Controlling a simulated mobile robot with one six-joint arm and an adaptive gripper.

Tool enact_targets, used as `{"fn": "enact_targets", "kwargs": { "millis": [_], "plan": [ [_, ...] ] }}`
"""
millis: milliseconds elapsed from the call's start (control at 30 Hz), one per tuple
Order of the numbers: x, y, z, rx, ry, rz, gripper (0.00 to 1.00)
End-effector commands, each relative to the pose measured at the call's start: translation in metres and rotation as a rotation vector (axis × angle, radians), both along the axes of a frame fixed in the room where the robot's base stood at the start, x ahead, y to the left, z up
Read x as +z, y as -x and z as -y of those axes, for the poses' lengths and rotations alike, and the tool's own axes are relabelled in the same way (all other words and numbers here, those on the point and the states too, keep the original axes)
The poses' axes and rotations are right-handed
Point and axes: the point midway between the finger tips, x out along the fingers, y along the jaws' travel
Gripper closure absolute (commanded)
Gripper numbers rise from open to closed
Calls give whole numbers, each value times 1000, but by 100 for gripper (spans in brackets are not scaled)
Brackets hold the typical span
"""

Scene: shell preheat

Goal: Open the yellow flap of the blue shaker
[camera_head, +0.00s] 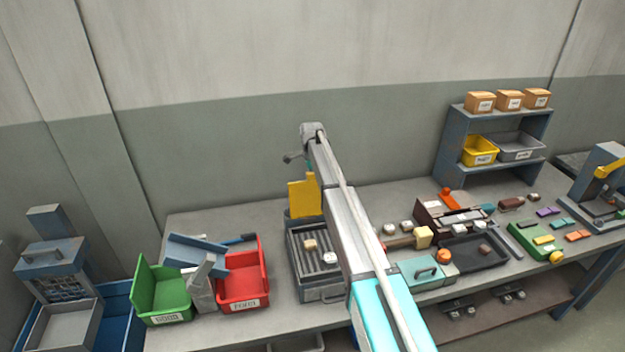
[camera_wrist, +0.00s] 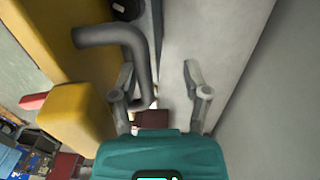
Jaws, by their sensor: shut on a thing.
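The yellow flap (camera_head: 302,199) stands up at the back of the blue-grey shaker (camera_head: 301,223) in the head view. In the wrist view a yellow surface (camera_wrist: 45,35) fills the upper left. A bent grey handle (camera_wrist: 128,38) comes out of it and runs down between my fingers.
A slatted tray (camera_head: 296,262) with pale pieces lies in front of the flap. Green (camera_head: 163,292) and red (camera_head: 243,285) bins stand left. A teal lidded box (camera_head: 425,272), a dark tray and small parts crowd the right. The wall is close behind.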

Motion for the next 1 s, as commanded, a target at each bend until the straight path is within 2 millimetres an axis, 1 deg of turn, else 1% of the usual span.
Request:
{"fn": "enact_targets", "kwargs": {
  "millis": [33,667,700,767,1000],
  "plan": [
    [0,-6,-2,0,-1,5,47],
    [3,-47,-12,-1,-3,8,47],
    [4,-49,-13,-1,-3,8,38],
    [3,-51,-13,-1,-3,8,47],
    [2,-56,-14,0,-1,5,47]
  ]
}}
